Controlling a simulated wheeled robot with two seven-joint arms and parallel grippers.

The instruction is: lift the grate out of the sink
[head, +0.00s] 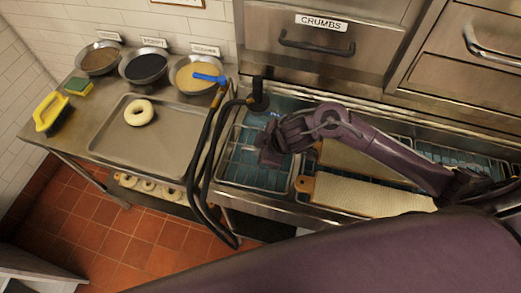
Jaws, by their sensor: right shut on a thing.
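The wire grate (243,174) lies in the left part of the steel sink (262,205), over teal water. My right gripper (268,152) reaches in from the right and is shut on the grate near its upper right part. The gripper and wrist hide that part of the grate. I cannot tell whether the grate is clear of the sink. My left gripper is not in view.
A black hose (204,160) hangs over the sink's left edge. Wooden boards (365,196) lie right of the grate. A tray (165,138) with a bagel (139,113) and several bowls are on the left counter. A CRUMBS drawer (315,50) is behind.

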